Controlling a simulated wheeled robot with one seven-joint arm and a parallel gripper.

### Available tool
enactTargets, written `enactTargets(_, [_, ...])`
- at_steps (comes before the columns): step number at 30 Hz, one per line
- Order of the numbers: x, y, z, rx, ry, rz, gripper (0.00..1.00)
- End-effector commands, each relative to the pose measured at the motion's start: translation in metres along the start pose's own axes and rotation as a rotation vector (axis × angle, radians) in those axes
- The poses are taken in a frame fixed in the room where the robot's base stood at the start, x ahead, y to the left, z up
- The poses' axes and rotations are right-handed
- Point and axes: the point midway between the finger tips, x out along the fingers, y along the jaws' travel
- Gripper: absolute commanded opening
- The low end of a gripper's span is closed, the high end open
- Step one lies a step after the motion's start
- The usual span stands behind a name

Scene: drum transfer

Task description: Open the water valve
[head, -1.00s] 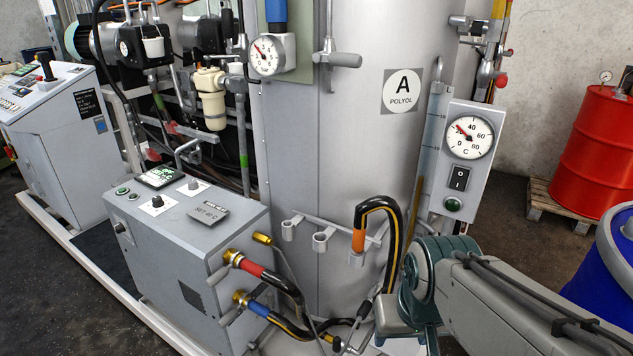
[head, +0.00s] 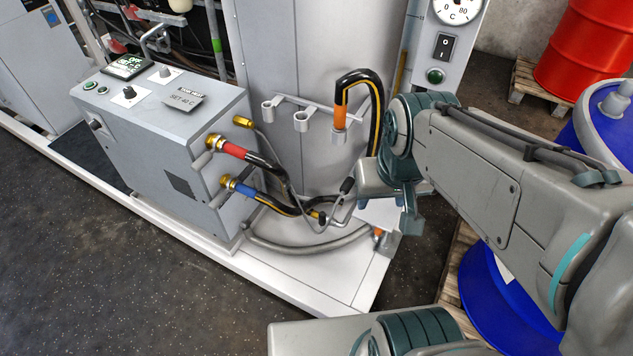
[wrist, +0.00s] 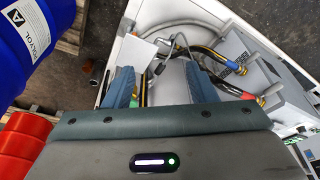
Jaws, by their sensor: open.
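A grey heater cabinet (head: 165,150) carries two brass fittings on its right side, one with a red-banded hose (head: 232,150) and one with a blue-banded hose (head: 243,190). Grey lever handles, an upper one (head: 201,160) and a lower one (head: 217,199), stick out beside them. No label shows which is the water valve. My gripper (head: 402,215) is right of the cabinet, in front of the tank, apart from the levers. In the wrist view my gripper (wrist: 149,88) is open with nothing clearly between its two blue fingers; the red-banded hose (wrist: 247,102) lies to their right.
An orange-ended hose (head: 340,116) hangs in a holder on the tank (head: 305,60). A grey hose (head: 305,246) lies on the white base (head: 335,275). A blue drum (head: 495,305) on a pallet and a red drum (head: 588,55) stand at right. The dark floor at left is clear.

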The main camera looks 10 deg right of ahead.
Motion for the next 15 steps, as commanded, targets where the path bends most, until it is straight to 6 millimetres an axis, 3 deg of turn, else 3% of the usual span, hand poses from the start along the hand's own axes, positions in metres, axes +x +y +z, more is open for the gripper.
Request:
enactTargets(4, [0.01,-0.001,-0.005,0.024,-0.009,-0.011,0.49])
enactTargets(7, [0.031,-0.005,-0.018,0.084,-0.03,-0.033,0.49])
enactTargets(15, [0.123,-0.017,-0.071,0.356,-0.123,-0.057,0.49])
